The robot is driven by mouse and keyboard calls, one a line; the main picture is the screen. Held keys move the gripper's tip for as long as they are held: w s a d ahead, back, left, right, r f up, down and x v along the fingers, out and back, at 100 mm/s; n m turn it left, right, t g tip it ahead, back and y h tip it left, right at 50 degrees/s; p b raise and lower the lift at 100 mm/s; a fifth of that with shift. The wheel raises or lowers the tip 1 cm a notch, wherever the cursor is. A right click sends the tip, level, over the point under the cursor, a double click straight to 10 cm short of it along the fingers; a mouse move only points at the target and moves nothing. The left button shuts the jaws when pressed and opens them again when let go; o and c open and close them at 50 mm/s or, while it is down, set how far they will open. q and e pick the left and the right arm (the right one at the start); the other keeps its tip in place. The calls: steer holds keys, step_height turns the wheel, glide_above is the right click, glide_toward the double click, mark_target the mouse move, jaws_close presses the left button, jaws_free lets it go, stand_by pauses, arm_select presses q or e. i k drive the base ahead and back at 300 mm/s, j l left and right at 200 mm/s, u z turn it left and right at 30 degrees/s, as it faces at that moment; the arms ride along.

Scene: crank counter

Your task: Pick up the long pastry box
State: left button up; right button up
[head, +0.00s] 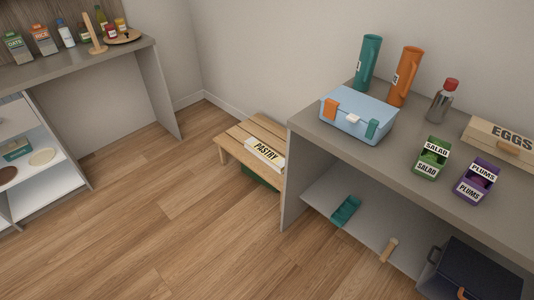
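The long pastry box (265,155) is a long white box with "PASTRY" in dark letters on its side. It lies on a low slatted wooden bench (236,133) against the back wall, near the middle of the head view. Its right end is close to the left side panel of the grey counter, and I cannot tell how much of it the counter hides. Neither of my grippers shows in this view.
The grey counter (400,165) at right holds a blue lunch box (358,116), a salad carton (432,160) and a plums carton (477,180). Another counter (75,65) with bottles and cartons stands at left. The wooden floor (165,200) between them is clear.

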mark_target(272, 159)
steer(key=i+z, duration=0.2)
steer(key=z, duration=0.55)
steer(key=i+j+z, duration=0.45)
steer(key=j+z, duration=0.15)
steer(key=j, duration=0.2)
steer(key=i+j, duration=0.15)
steer(key=j, duration=0.15)
steer(key=i+j+z, duration=0.15)
steer(key=j, duration=0.15)
steer(key=i+j, duration=0.1)
steer(key=j, duration=0.2)
steer(key=i+j, duration=0.15)
steer(key=j, duration=0.2)
steer(key=i+j, duration=0.15)
steer(key=j, duration=0.25)
steer(key=i+j+z, duration=0.1)
steer(key=j, duration=0.25)
steer(key=i+j, duration=0.2)
steer(key=j, duration=0.2)
